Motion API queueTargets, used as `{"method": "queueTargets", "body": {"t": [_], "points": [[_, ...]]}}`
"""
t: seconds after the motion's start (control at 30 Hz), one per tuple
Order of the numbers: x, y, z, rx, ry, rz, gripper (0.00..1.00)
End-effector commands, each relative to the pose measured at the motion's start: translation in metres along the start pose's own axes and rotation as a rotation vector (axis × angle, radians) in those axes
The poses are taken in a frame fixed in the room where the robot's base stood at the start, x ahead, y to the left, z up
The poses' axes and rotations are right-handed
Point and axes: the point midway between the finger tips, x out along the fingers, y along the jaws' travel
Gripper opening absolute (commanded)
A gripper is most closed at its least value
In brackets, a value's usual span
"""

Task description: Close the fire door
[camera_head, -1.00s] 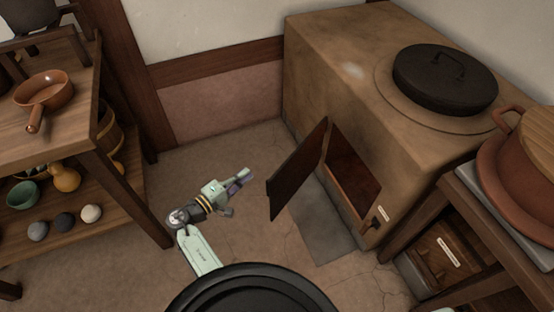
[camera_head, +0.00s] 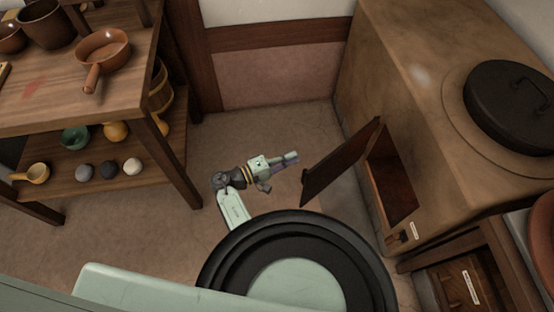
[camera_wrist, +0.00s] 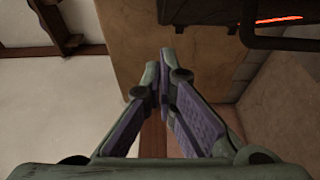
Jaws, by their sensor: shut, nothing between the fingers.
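The fire door (camera_head: 341,161) is a dark brown panel on the front of the clay stove (camera_head: 410,75). It stands swung wide open, hinged at the far side of the dark firebox opening (camera_head: 391,184). My gripper (camera_head: 293,157) is shut and empty, left of the door's outer face and apart from it. In the wrist view my gripper's fingers (camera_wrist: 162,62) meet at the tips. A dark panel (camera_wrist: 205,12) with a black bar handle (camera_wrist: 262,38) shows at the top there, probably the door, with an orange-red glow (camera_wrist: 306,20) beside it.
A wooden shelf (camera_head: 85,105) with pans, bowls and stones stands at the left. A low wooden stand (camera_head: 452,250) with a drawer is at the lower right. Bare floor (camera_head: 245,125) lies between shelf and stove.

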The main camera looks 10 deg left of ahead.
Motion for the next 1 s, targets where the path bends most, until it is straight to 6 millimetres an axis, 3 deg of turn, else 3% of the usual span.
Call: {"method": "queueTargets", "body": {"t": [0.07, 0.33, 1.0], "points": [[0.017, 0.002, 0.001, 0.0, -0.004, 0.0, 0.0], [0.024, 0.001, 0.034, -0.002, 0.0, -0.001, 0.0], [0.024, 0.0, 0.043, 0.0, 0.01, 0.0, 0.0]]}}
